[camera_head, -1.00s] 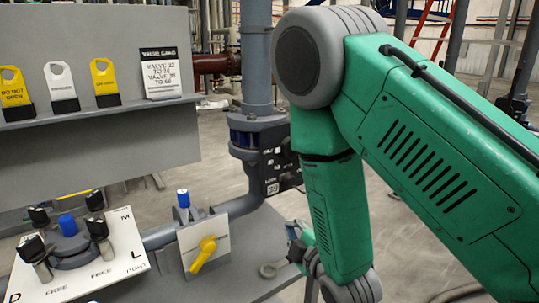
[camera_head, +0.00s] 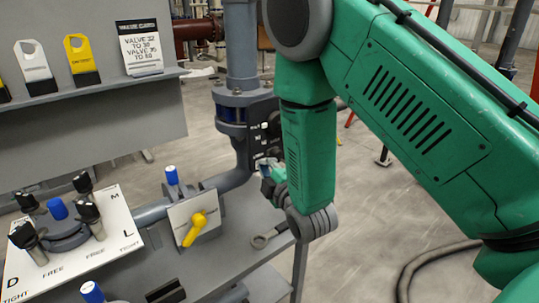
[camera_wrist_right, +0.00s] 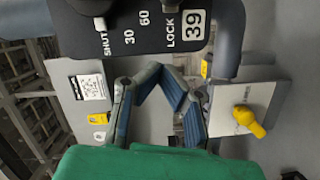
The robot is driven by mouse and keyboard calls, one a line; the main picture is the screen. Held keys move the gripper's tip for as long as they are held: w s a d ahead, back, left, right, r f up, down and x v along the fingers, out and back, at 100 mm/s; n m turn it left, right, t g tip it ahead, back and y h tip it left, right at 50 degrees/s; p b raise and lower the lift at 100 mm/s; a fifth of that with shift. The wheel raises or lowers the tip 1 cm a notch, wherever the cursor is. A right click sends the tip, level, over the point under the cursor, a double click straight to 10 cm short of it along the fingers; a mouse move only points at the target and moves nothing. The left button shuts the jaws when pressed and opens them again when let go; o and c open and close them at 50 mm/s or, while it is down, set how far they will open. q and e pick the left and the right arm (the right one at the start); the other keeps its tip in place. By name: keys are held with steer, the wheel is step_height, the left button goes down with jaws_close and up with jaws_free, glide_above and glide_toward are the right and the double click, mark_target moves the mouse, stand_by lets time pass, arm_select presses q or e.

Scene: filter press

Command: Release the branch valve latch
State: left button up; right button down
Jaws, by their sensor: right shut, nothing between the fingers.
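The branch valve has a black dial plate (camera_head: 262,128) on the vertical grey pipe (camera_head: 241,50); my right arm partly covers it. In the wrist view the plate (camera_wrist_right: 140,32) fills the top, marked SHUT, 30, 60, LOCK and 39. I cannot tell which part is the latch. My right gripper (camera_head: 268,172) is shut and empty, just below the plate; its blue-padded fingers (camera_wrist_right: 158,72) show in the wrist view, apparently apart from the plate. My left gripper is not in view.
A yellow handle (camera_head: 196,228) on a white plate and a blue-capped stem (camera_head: 172,176) stand left of the gripper. A ring spanner (camera_head: 266,238) lies on the bench below.

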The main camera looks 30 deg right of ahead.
mark_target(280, 154)
steer(key=w, duration=0.2)
steer(key=w+d, duration=0.1)
steer(key=w, duration=0.1)
steer(key=shift+f+p, duration=0.1)
steer(key=shift+p, duration=0.25)
steer(key=shift+w+d+f+p, duration=0.1)
steer(key=shift+d+f+p, duration=0.1)
steer(key=shift+d, duration=0.45)
steer(key=shift+w+d+f+p, duration=0.1)
steer(key=shift+d+f+p, duration=0.05)
steer(key=shift+d, duration=0.45)
steer(key=shift+d+f, duration=0.2)
steer(key=shift+d, duration=0.45)
steer(key=d, duration=0.3)
steer(key=shift+w+d, duration=0.15)
steer(key=shift+d, duration=0.05)
steer(key=shift+w+a, duration=0.1)
